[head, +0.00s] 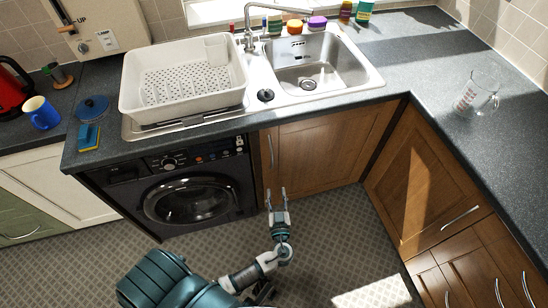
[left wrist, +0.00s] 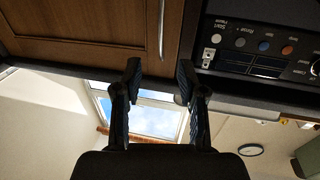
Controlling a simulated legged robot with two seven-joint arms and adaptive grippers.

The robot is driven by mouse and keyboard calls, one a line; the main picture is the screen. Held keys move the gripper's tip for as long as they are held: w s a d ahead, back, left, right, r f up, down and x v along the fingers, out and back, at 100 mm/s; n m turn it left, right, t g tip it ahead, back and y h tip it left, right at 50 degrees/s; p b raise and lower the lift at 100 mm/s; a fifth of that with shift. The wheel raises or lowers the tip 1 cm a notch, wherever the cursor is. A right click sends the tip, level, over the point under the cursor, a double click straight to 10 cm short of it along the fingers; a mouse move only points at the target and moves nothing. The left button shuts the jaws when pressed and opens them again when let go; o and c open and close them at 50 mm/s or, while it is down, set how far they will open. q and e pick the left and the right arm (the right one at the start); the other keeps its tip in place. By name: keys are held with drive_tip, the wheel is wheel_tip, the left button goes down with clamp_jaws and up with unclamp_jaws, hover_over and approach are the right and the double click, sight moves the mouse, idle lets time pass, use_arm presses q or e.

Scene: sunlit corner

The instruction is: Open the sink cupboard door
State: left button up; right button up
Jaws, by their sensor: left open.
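The sink cupboard door (head: 330,142) is brown wood below the sink and looks shut. Its slim vertical metal handle (head: 270,150) is at the door's left edge, beside the washing machine. My left gripper (head: 276,191) is open and empty, in front of the lower left part of the door and below the handle. In the left wrist view the door (left wrist: 85,25) fills the top left, and the handle (left wrist: 161,28) lies beyond the fingertips (left wrist: 159,72), in line with the gap between them. The fingers look apart from the handle. My right gripper is not in view.
A black washing machine (head: 192,200) stands left of the door; its control panel (left wrist: 262,45) shows in the left wrist view. Wooden cupboards (head: 425,180) stand at right angles on the right. The worktop (head: 335,108) overhangs the door. Patterned floor (head: 335,225) in front is clear.

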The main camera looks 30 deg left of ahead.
sight(272, 159)
use_arm(q)
drive_tip(key=x, duration=1.7)
drive_tip(key=shift+a, duration=0.2)
clamp_jaws()
